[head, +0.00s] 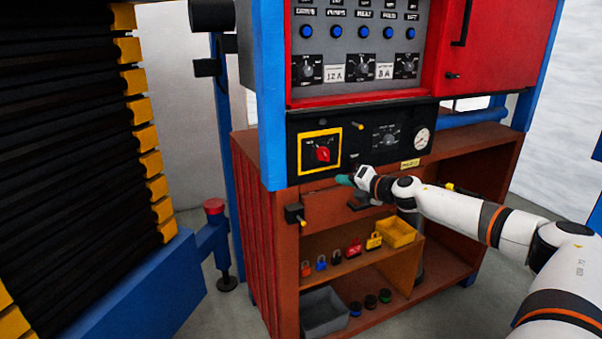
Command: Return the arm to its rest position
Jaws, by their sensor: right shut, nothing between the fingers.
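My right arm comes in from the right and reaches toward the front of the panel. My right gripper (345,180) is shut and empty, with teal fingertips, just below the black control strip. It is below the red rotary switch (323,154) in its yellow frame, and I cannot tell whether it touches anything. My left gripper is not in view.
A red cabinet (492,50) and a grey panel with blue buttons (362,32) stand above. A gauge (422,138) is at the right. A blue post stands left.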

